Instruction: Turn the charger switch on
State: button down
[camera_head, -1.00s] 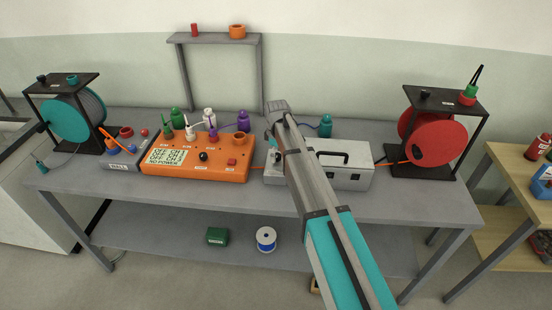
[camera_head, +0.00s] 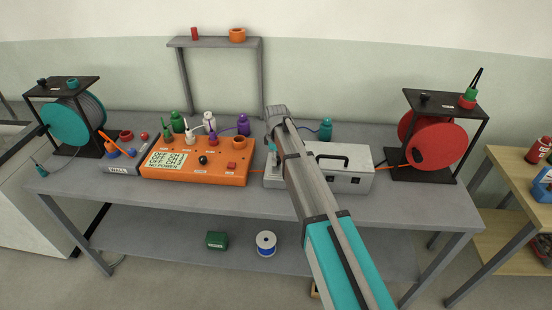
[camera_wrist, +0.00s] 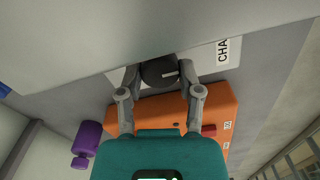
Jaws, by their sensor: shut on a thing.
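The charger (camera_head: 345,180) is a pale grey box with a black handle on the bench, right of the orange unit. Its left part is hidden behind my arm in the head view. In the wrist view, the charger's grey wall (camera_wrist: 70,35) fills the top, with a label (camera_wrist: 228,50) partly reading "CHA". The switch is a round dark knob (camera_wrist: 157,71) with a white pointer line, beside that label. My gripper (camera_wrist: 159,73) has its two fingers closed on the sides of the knob. In the head view the gripper is mostly hidden by my wrist.
The orange unit (camera_head: 205,176) with a display reading "NO POWER" stands close left of the charger. A purple bottle (camera_head: 243,124) and a teal bottle (camera_head: 326,128) stand behind. A red reel (camera_head: 432,146) in a black frame stands to the right.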

jog(key=shift+m, duration=0.5)
jog(key=m, duration=0.3)
jog(key=shift+m, duration=0.3)
jog(key=m, duration=0.4)
jog(key=shift+m, duration=0.3)
jog(key=m, duration=0.4)
jog(key=shift+d, duration=0.1)
jog(key=m, duration=0.4)
jog(key=shift+m, duration=0.3)
jog(key=shift+c, duration=1.3)
grip_release()
